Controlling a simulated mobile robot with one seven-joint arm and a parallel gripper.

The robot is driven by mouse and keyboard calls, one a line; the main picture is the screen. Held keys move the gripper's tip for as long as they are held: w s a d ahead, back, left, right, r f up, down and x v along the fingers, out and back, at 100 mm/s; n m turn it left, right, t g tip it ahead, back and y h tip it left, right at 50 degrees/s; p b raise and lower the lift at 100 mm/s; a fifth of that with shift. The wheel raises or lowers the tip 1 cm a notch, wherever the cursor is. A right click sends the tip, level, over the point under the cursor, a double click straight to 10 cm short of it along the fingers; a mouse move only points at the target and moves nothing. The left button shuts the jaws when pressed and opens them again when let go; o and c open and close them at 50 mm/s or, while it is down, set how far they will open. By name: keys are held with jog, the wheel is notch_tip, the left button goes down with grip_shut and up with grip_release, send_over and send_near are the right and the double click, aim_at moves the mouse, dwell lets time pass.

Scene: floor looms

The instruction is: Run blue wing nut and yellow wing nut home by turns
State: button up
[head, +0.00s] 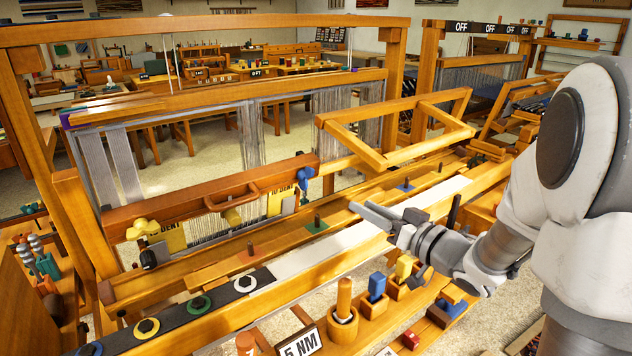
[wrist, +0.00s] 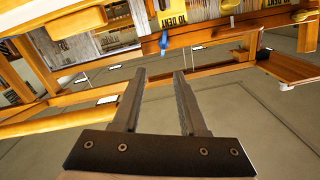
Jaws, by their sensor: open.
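The yellow wing nut (head: 142,229) sits at the left end of the loom's wooden beater bar (head: 180,209), and the blue wing nut (head: 306,177) sits at its right end. In the wrist view the blue wing nut (wrist: 164,40) shows beyond my fingertips, and a yellow piece that looks like the yellow wing nut (wrist: 302,15) is at the upper right. My gripper (head: 366,214) is to the right of and nearer than the blue wing nut, apart from both. In the wrist view its two fingers (wrist: 160,76) are spread with nothing between them.
Yellow "10 DENT" labels (head: 281,202) hang by the reed. A tilted wooden frame (head: 398,125) stands behind my gripper. A front beam carries a dark strip with coloured rings (head: 200,304). Wooden cups and coloured blocks (head: 377,287) stand below my gripper.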

aim_at(309, 179)
jog(key=w+a+y+b, duration=0.1)
jog(key=w+a+b, duration=0.2)
jog(key=w+a, duration=0.8)
jog(key=w, duration=0.2)
jog(key=shift+w+f, duration=0.25)
jog(key=shift+w, duration=0.05)
grip_shut()
